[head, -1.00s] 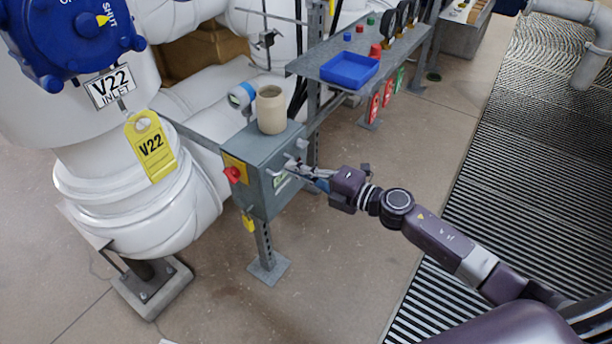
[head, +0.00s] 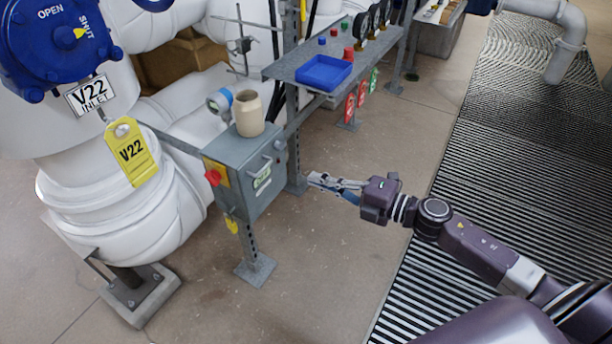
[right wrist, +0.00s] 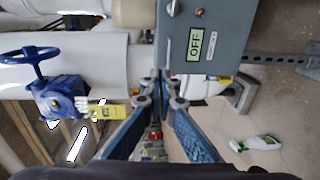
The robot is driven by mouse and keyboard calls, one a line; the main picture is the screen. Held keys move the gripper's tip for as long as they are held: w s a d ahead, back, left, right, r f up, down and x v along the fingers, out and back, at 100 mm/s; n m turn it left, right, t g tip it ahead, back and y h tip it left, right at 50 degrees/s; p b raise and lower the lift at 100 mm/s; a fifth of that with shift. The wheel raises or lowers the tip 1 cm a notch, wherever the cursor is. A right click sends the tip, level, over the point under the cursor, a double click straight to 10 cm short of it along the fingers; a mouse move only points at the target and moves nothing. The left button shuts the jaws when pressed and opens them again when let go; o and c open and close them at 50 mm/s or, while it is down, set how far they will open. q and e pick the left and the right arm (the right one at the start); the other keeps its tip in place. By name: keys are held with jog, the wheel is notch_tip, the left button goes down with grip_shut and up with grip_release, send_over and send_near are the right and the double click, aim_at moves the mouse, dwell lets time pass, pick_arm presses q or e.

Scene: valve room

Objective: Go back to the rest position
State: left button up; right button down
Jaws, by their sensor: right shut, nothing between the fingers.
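My right gripper (head: 312,180) is shut and empty. It is in the open air just right of the grey control box (head: 242,165), with a small gap between its tips and the box. In the right wrist view my gripper's blue fingers (right wrist: 157,80) meet at the tips. The control box (right wrist: 225,30) shows there with its OFF label (right wrist: 195,44). The box has a red knob (head: 213,177) on its left face and stands on a post. My left gripper is not in view.
A beige jar (head: 249,114) stands on the box. A grey shelf with a blue tray (head: 323,72) is behind it. The V22 pipe with a yellow tag (head: 132,152) is at left. A spray bottle (right wrist: 255,144) lies on the floor. The floor right of the box is clear.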

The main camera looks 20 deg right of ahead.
jog(key=shift+s+d, duration=0.25)
jog(key=shift+s, duration=0.05)
jog(key=shift+r, duration=0.1)
